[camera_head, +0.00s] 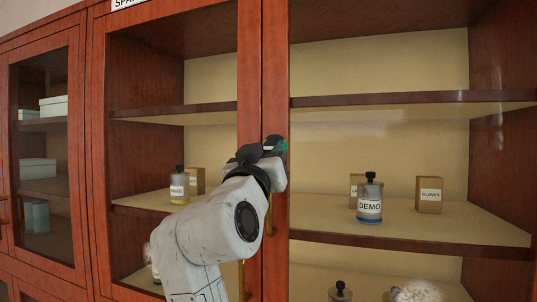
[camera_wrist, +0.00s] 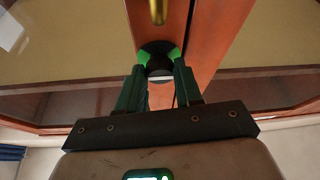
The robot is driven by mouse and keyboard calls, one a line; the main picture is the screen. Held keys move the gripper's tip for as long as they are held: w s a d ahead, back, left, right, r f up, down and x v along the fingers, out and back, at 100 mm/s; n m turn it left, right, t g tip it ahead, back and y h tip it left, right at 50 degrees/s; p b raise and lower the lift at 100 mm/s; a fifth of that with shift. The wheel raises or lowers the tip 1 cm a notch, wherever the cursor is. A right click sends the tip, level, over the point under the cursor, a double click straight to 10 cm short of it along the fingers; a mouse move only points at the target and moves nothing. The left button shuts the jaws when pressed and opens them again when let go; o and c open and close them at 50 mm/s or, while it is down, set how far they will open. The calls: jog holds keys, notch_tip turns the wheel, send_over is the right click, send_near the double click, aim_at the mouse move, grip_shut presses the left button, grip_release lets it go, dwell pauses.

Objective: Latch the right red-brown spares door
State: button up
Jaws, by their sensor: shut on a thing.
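The red-brown spares cabinet fills the head view, with a cut-off "SPA..." sign (camera_head: 127,3) at its top. The right door's stile (camera_head: 275,75) stands beside the left door's stile (camera_head: 249,75) at the middle. The right door looks closed or nearly so; I cannot tell exactly. My gripper (camera_head: 277,147) is at the middle stiles. In the wrist view, my gripper (camera_wrist: 158,62) has its green fingertips closed on a dark round knob (camera_wrist: 156,48) on the red-brown wood. The knob's turn is unclear; my gripper hides it in the head view.
A brass handle (camera_wrist: 158,10) is just beyond the knob. Behind the glass, shelves hold a DEMO bottle (camera_head: 369,198), a GLOVES box (camera_head: 429,195) and a yellow-banded bottle (camera_head: 179,186). Another glazed cabinet door (camera_head: 45,150) stands at left.

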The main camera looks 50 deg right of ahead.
jog(key=shift+f+m+b, duration=0.15)
jog(key=shift+m+b, duration=0.25)
jog(key=shift+b, duration=0.15)
jog(key=m+g+b, duration=0.2)
jog(key=m+g, duration=0.1)
jog(key=m, duration=0.2)
jog(key=m+g+b, duration=0.3)
jog(key=m, duration=0.3)
jog(key=w+r+m+g+b, duration=0.1)
jog(key=m+g+b, duration=0.1)
jog(key=m, duration=0.4)
jog(key=shift+a+g+b, duration=0.15)
jog(key=shift+g+b, duration=0.25)
jog(key=shift+b, duration=0.25)
jog(key=m, duration=0.2)
jog(key=m+g+y+p, duration=0.1)
jog(key=m, duration=0.2)
jog(key=shift+y+p, duration=0.3)
jog(key=shift+m, duration=0.4)
jog(key=o, duration=1)
jog(key=shift+o, duration=0.2)
